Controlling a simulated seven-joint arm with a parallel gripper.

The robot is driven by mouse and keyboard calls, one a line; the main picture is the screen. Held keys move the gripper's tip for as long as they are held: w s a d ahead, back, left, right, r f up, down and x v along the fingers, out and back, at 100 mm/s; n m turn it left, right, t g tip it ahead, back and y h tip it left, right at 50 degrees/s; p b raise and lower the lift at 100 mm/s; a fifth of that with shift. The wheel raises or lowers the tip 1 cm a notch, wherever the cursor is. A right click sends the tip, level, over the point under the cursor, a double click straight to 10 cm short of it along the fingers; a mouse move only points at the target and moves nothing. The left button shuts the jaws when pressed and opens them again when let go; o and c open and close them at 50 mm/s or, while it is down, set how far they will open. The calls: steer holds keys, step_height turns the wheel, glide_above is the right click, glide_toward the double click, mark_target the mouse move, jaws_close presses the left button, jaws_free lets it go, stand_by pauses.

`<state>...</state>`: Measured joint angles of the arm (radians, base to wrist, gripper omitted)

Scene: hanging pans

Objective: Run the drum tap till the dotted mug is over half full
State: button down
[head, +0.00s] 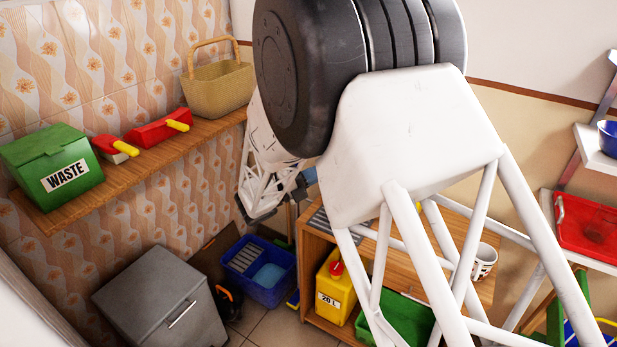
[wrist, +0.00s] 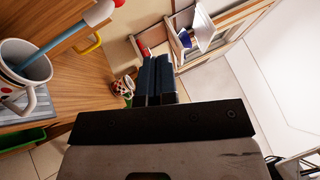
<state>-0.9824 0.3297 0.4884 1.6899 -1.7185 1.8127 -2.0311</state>
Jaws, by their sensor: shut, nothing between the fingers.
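A white mug with dark and reddish marks (head: 484,262) stands on the wooden cabinet top, partly behind my arm's struts. In the wrist view a large white mug (wrist: 32,95), with a dark line below its rim, stands at the left on a slotted metal plate (wrist: 14,108); I cannot tell if it is the same mug. A blue rod-like shape (wrist: 36,65) reaches into its mouth from a white piece with a red end. My gripper (wrist: 157,65) is shut and empty, apart from this mug. I cannot make out the drum or its tap for certain; my arm hides much.
A yellow 20 L container (head: 336,290) and a green bin (head: 405,318) sit in the cabinet. A blue tub (head: 262,275) and a grey box (head: 160,300) stand on the floor. The wall shelf (head: 150,165) holds a green WASTE box (head: 55,165) and a basket (head: 218,88).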

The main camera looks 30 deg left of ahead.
steer(key=w+d+r, duration=0.3)
steer(key=w, duration=0.6)
steer(key=shift+r, duration=0.15)
stand_by(0.4)
steer(key=shift+w+r+n+g+y, duration=0.75)
steer(key=shift+w+n+g+y, duration=0.05)
steer(key=shift+w+n+g, duration=0.1)
steer(key=shift+s, duration=0.1)
